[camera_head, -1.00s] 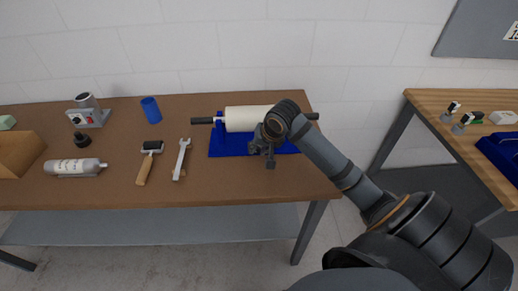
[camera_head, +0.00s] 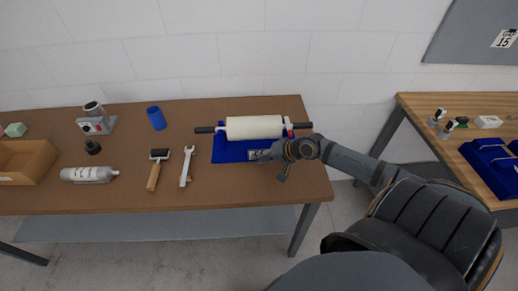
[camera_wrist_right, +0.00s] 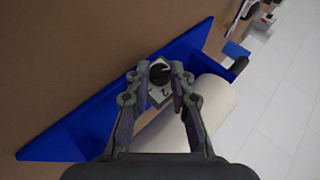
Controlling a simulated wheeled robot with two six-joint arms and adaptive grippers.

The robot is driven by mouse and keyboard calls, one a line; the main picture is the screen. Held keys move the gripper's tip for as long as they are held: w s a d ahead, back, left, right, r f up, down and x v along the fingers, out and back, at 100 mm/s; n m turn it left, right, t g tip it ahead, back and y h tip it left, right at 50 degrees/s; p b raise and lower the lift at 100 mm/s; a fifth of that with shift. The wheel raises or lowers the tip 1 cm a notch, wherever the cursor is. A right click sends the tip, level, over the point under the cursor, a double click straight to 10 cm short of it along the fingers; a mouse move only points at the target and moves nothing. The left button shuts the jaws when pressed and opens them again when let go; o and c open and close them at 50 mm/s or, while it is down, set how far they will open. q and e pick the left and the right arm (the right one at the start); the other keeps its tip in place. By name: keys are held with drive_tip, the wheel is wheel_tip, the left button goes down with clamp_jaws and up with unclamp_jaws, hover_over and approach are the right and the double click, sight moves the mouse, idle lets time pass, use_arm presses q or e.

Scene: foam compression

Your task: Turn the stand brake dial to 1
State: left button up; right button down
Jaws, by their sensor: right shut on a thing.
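The blue stand (camera_head: 226,150) holds a white roll (camera_head: 262,126) on a dark-ended rod, near the right end of the brown table. In the right wrist view the brake dial is a small black knob (camera_wrist_right: 160,71) on a pale plate (camera_wrist_right: 157,92) on the stand (camera_wrist_right: 75,128). The marks on the plate are too small to read surely. My right gripper (camera_wrist_right: 158,78) has its fingers on either side of the knob and is shut on it. In the head view my right gripper (camera_head: 266,155) is at the stand's front and hides the dial. My left gripper is not in view.
A wrench (camera_head: 187,166), a small roller (camera_head: 156,169), a grey bottle (camera_head: 88,174) and a blue cup (camera_head: 156,118) lie left of the stand on the table (camera_head: 130,195). A second table (camera_head: 425,115) stands at right. The roll lies close beside my right fingers.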

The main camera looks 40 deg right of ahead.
drive_tip(key=shift+s+d+f+m+t+y+b, duration=0.15)
drive_tip(key=shift+f+m+t+y, duration=0.1)
drive_tip(key=shift+t+y, duration=0.3)
drive_tip(key=shift+s+d+f+m+t+y+b, duration=0.15)
drive_tip(key=shift+m+t+y, duration=0.1)
drive_tip(key=shift+t+y, duration=0.25)
drive_tip(key=shift+f+m+t+y, duration=0.2)
drive_tip(key=shift+m+t+y, duration=0.1)
drive_tip(key=shift+t+y, duration=0.55)
drive_tip(key=c, duration=1.2)
unclamp_jaws()
drive_tip(key=shift+a, duration=0.1)
drive_tip(key=shift+o, duration=0.2)
drive_tip(key=shift+w, duration=0.1)
drive_tip(key=shift+r, duration=0.1)
